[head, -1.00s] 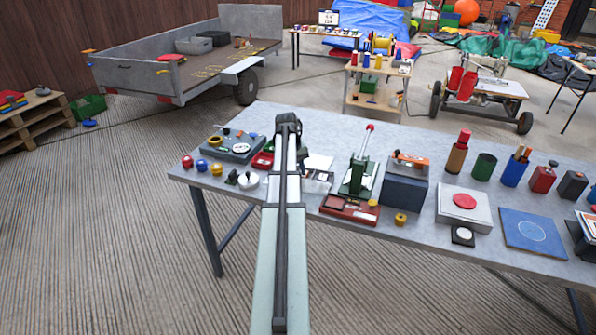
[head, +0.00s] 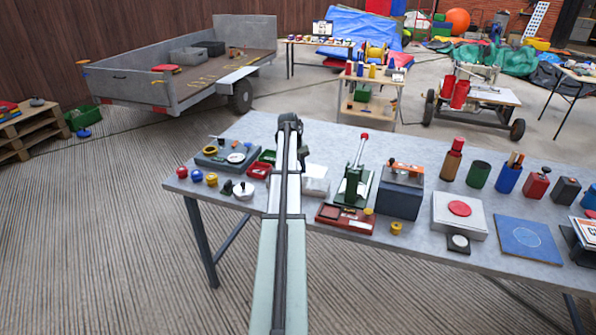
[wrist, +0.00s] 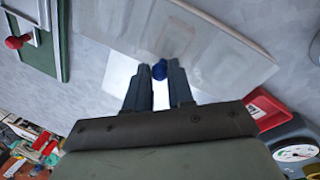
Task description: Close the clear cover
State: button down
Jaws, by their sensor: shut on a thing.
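The clear cover (wrist: 185,35) is a wide, see-through panel across the top of the wrist view. A small blue knob (wrist: 159,69) shows at its near edge, between my fingertips. My gripper (wrist: 160,80) is shut on this knob. A bright white surface (wrist: 119,73) shows beyond the fingers, below the panel. In the head view, a pale box (head: 315,186) with a pale panel (head: 316,171) above it shows just right of my arm. My arm hides the fingers and the knob there. I cannot tell how far the cover stands open.
A green hand press (head: 355,185) stands close on the right, with a red tray (head: 345,219) in front. Red bins (head: 260,169) and a grey device with dials (head: 228,158) lie left. The grey table (head: 300,124) has some bare room behind.

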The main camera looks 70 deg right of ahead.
jog(key=c, duration=1)
grip_release()
jog(key=shift+r, duration=0.1)
jog(key=r, duration=0.4)
jog(key=w+a+r, duration=0.1)
jog(key=r, duration=0.4)
jog(key=w+r, duration=0.1)
jog(key=r, duration=0.3)
jog(key=shift+a+r, duration=0.15)
jog(key=shift+a, duration=0.2)
